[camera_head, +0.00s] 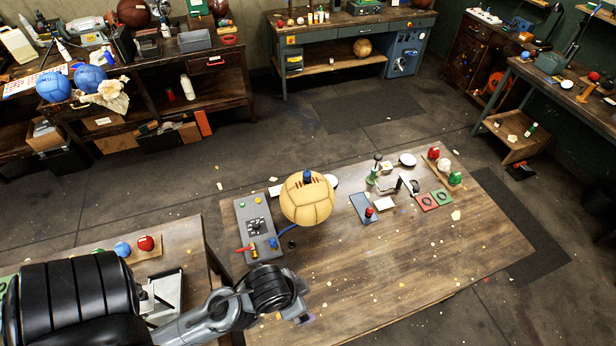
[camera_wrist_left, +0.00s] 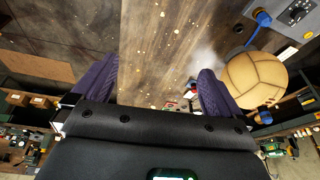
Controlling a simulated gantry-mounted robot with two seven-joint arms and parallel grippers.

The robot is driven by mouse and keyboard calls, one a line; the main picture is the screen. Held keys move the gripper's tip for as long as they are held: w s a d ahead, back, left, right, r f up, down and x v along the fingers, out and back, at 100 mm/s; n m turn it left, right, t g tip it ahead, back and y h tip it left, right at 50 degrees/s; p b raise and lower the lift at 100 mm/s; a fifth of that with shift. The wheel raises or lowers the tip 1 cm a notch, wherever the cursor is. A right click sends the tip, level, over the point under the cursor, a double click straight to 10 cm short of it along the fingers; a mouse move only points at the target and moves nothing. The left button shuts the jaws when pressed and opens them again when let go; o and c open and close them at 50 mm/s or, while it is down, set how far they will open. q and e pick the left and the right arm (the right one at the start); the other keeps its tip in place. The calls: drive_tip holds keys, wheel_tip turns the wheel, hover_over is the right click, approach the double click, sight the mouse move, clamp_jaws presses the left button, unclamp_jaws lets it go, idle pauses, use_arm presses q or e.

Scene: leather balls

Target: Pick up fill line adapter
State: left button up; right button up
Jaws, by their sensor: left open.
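A tan leather ball (camera_head: 306,203) sits on the wooden table beside a grey control box (camera_head: 254,226). A dark blue fitting (camera_head: 307,177) stands on top of the ball. A blue hose (camera_head: 288,230) runs between the box and the ball. I cannot tell for certain which blue piece is the fill line adapter. In the left wrist view, the ball (camera_wrist_left: 256,80) and a blue fitting on the box side (camera_wrist_left: 263,18) are right of my fingers. My left gripper (camera_wrist_left: 157,68) is open and empty. In the head view it (camera_head: 304,316) is over the table's near-left part, apart from the ball. My right gripper is not in view.
Behind and right of the ball are a phone-like blue pad (camera_head: 363,208), a red-and-green pair of squares (camera_head: 428,201), and a rack of coloured balls (camera_head: 445,166). A side table (camera_head: 185,232) stands at left. The table's front right is mostly clear, with scattered scraps.

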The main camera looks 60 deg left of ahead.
use_arm(q)
drive_tip(key=c, duration=0.7)
drive_tip(key=shift+c, duration=0.2)
